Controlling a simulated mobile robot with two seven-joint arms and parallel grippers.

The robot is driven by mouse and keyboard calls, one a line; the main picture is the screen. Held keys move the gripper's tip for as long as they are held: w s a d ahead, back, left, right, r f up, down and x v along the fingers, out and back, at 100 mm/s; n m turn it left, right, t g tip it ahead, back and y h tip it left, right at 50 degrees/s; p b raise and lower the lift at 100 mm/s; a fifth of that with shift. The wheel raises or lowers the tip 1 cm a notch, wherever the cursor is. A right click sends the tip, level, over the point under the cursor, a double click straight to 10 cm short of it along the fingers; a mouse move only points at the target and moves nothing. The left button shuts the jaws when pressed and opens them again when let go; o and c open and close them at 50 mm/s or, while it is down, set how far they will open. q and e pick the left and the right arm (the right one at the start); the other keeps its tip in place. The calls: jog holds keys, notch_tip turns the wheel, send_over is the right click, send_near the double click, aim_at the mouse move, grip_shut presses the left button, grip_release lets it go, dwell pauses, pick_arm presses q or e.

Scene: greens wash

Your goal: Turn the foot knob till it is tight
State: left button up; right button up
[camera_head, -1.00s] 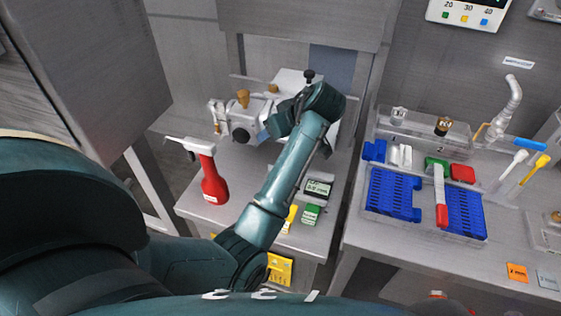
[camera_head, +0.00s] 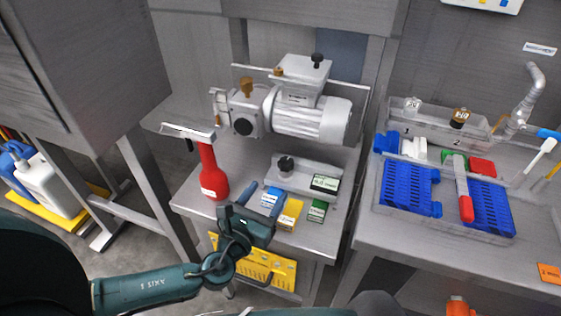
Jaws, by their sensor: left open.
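A grey machine with a motor-like cylinder (camera_head: 306,121) stands at the back of the left bench. A dark knob (camera_head: 286,164) stands upright on a pale plate (camera_head: 300,178) in front of it, and another dark knob (camera_head: 318,60) sits on top of the machine. I cannot tell from the picture how tight either knob is. My left gripper (camera_head: 264,204) is open near the bench's front edge, below and left of the knob on the plate and apart from it. The small blue-and-white box (camera_head: 271,196) is close to its fingertips. My right gripper is not in view.
A red bottle (camera_head: 208,172) stands left of the gripper. Small yellow (camera_head: 290,214) and green (camera_head: 317,210) boxes lie close on its right. A small display unit (camera_head: 325,184) is right of the knob. The right bench holds blue racks (camera_head: 409,188) in a clear tray.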

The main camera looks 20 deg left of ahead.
aim_at(290, 158)
pick_arm(q)
jog(key=w, duration=0.4)
jog(key=w+d, duration=0.1)
jog(key=w, duration=0.8)
jog(key=shift+d, duration=0.3)
jog(key=shift+c, duration=0.5)
jog(key=c, duration=0.9)
jog(key=shift+s+r+n+y+p, duration=0.15)
jog(key=shift+n+y+p, duration=0.3)
jog(key=shift+y, duration=0.25)
jog(key=shift+a+n+y+p, duration=0.15)
jog(key=shift+n+y+p, duration=0.2)
jog(key=shift+n+y, duration=0.9)
jog(key=o, duration=1)
jog(key=shift+m, duration=0.4)
